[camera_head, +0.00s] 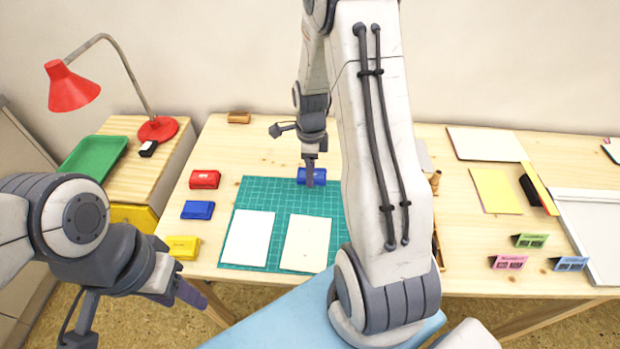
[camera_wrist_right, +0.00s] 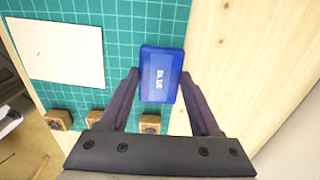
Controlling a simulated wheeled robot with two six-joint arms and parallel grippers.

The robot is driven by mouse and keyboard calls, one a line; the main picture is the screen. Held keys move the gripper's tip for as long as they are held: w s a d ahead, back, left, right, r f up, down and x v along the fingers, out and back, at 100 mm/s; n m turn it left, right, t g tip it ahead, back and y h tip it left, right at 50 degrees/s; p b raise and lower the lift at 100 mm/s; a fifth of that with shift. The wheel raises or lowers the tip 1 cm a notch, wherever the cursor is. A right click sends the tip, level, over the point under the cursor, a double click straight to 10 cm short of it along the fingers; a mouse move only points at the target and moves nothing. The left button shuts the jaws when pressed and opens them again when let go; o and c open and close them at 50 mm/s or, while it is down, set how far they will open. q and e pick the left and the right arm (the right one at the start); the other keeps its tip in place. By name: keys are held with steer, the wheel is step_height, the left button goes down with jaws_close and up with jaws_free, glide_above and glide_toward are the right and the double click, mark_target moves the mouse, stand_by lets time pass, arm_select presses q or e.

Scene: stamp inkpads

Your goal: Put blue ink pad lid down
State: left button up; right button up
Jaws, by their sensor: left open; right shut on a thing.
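The blue ink pad lid (camera_head: 319,177), labelled BLUE, is at the back edge of the green cutting mat. My right gripper (camera_head: 310,180) is shut on it. In the right wrist view the lid (camera_wrist_right: 162,75) sits between the two fingertips, label up, over the mat's edge. I cannot tell whether it touches the mat. A blue ink pad (camera_head: 197,210) stands left of the mat, between the red pad (camera_head: 205,179) and the yellow pad (camera_head: 184,247). My left gripper (camera_head: 190,293) is open and empty, low at the table's front left.
Two white sheets (camera_head: 249,238) lie on the green mat (camera_head: 279,206). Wooden stamps (camera_wrist_right: 58,119) show in the right wrist view. Small coloured cards (camera_head: 509,262), a yellow sheet (camera_head: 495,190) and a white tray (camera_head: 592,212) are at right. My right arm hides part of the table.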

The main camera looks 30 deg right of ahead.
steer(key=shift+w+f, duration=0.15)
steer(key=shift+f, duration=1.95)
steer(key=shift+f, duration=0.2)
steer(key=o, duration=1.3)
